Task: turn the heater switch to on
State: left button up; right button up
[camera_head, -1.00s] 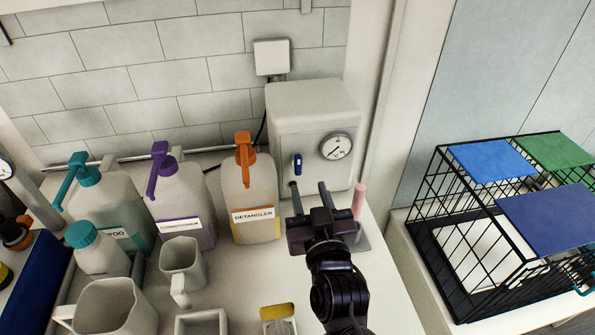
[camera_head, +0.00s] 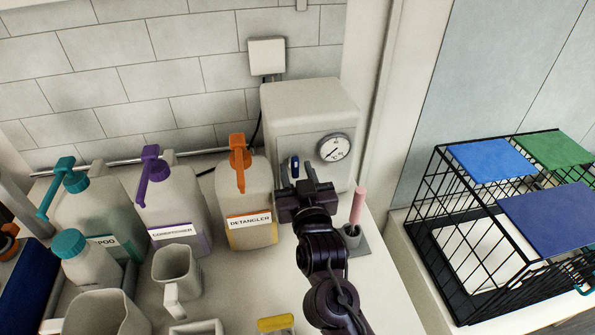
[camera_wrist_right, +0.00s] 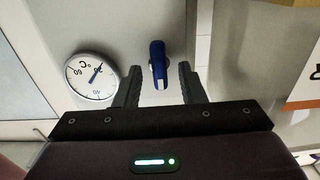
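The heater is a pale box (camera_head: 310,105) against the tiled wall, with a round dial (camera_head: 334,147) on its front. Its blue heater switch (camera_head: 295,165) is a small lever left of the dial and looks upright. My right gripper (camera_head: 297,170) is open in front of the heater, its fingers pointing at the switch. In the right wrist view the blue switch (camera_wrist_right: 158,62) shows between the two open fingertips (camera_wrist_right: 160,72), with gaps on both sides; I cannot tell any contact. The dial (camera_wrist_right: 92,76) is left of the fingers there. My left gripper is not in view.
A detangler bottle (camera_head: 249,205) with an orange pump stands close left of my right gripper. A pink stick in a holder (camera_head: 356,210) stands to its right. More bottles and jugs (camera_head: 175,270) fill the left. A wire crate (camera_head: 480,230) stands at the right.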

grip_shut()
